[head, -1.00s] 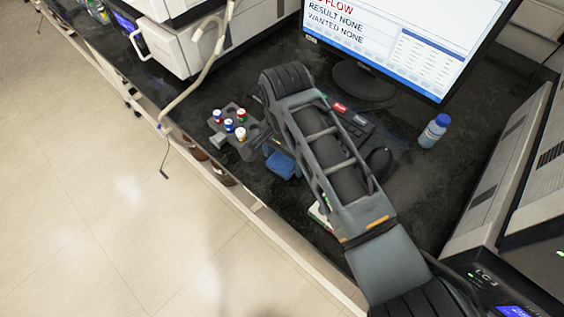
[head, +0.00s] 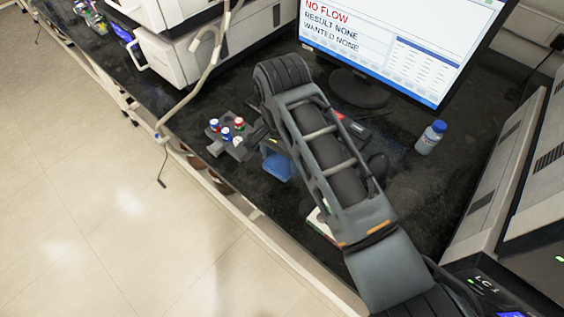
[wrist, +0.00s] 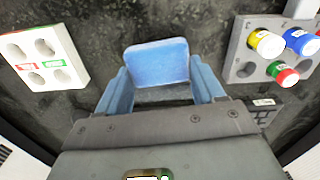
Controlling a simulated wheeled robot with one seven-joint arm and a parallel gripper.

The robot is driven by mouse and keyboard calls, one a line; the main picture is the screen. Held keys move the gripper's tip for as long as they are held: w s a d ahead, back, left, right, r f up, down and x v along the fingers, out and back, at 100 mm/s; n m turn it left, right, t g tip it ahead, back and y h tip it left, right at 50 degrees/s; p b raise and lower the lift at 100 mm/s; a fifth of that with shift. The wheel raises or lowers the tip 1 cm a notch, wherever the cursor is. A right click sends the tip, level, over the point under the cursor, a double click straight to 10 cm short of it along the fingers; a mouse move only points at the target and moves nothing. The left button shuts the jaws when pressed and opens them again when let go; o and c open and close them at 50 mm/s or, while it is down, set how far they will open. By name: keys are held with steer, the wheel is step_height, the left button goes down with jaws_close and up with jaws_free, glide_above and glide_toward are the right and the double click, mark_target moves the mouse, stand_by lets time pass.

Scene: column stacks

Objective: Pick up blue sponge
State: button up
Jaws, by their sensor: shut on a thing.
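The blue sponge (wrist: 157,62) is in the wrist view, between the two blue fingers of my gripper (wrist: 162,78). My gripper is shut on it, and the sponge's far part sticks out beyond the fingertips. In the head view the sponge (head: 279,168) shows as a blue patch just left of my arm, over the dark bench. My arm hides most of the gripper in that view.
A grey rack (head: 236,145) with several capped vials is left of the arm; it is at the wrist view's right (wrist: 248,62). A white holed block (wrist: 43,57) is at its left. A blue-capped bottle (head: 431,138) stands right of the arm, near the monitor (head: 395,45).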

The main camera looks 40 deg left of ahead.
steer(key=w+d+r, duration=0.7)
steer(key=d+r, duration=0.1)
steer(key=d, duration=0.1)
steer(key=shift+d+b, duration=0.2)
steer(key=shift+b, duration=0.15)
steer(key=o, duration=0.5)
steer(key=c, duration=0.4)
steer(key=shift+c, duration=0.2)
